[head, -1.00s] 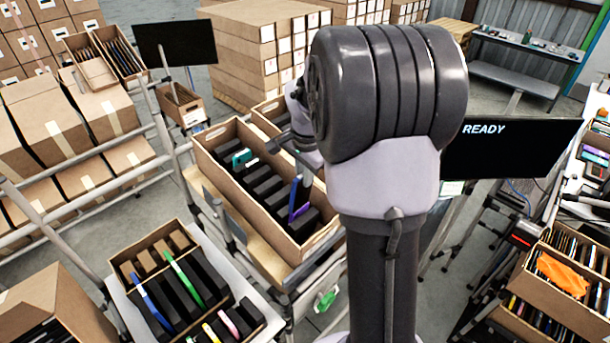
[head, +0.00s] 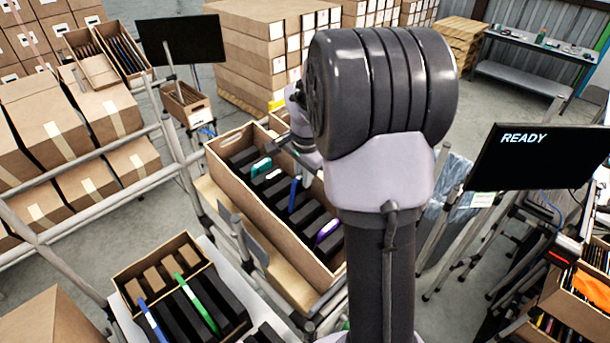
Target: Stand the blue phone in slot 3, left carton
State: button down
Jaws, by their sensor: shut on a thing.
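The blue phone (head: 293,196) is upright, in or just over the long brown carton (head: 232,186) in the middle of the head view. My gripper (head: 297,170) is above it, partly hidden by my own arm, and is shut on the phone's upper end. The carton has black dividers forming slots, with a teal item (head: 260,168), a pale item (head: 273,175) and a purple item (head: 327,230) in it. The blue phone is between the pale and purple items. I cannot tell its slot number or whether its lower edge is inside a slot.
A second carton (head: 277,121) is mostly hidden behind my arm. A front tray (head: 128,286) holds black dividers with blue and green items. A black screen (head: 180,40) stands behind on the left, a READY screen (head: 525,165) on the right. Rails flank the cartons.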

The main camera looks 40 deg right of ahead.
jog(key=shift+a+b+x, duration=0.15)
jog(key=shift+b+x, duration=1.15)
jog(key=shift+x, duration=0.3)
jog(key=shift+a+b+x, duration=0.2)
jog(key=shift+b+x, duration=1.05)
jog(key=shift+x, duration=0.35)
jog(key=shift+a+b+x, duration=0.15)
jog(key=shift+b+x, duration=1.15)
jog(key=shift+x, duration=0.3)
jog(key=shift+f, duration=0.15)
jog(key=c, duration=1.3)
grip_release()
jog(key=shift+c, duration=0.2)
jog(key=p+v, duration=0.1)
jog(key=v, duration=1.6)
jog(key=shift+r+p, duration=0.25)
jog(key=shift+p, duration=0.1)
jog(key=shift+a, duration=0.15)
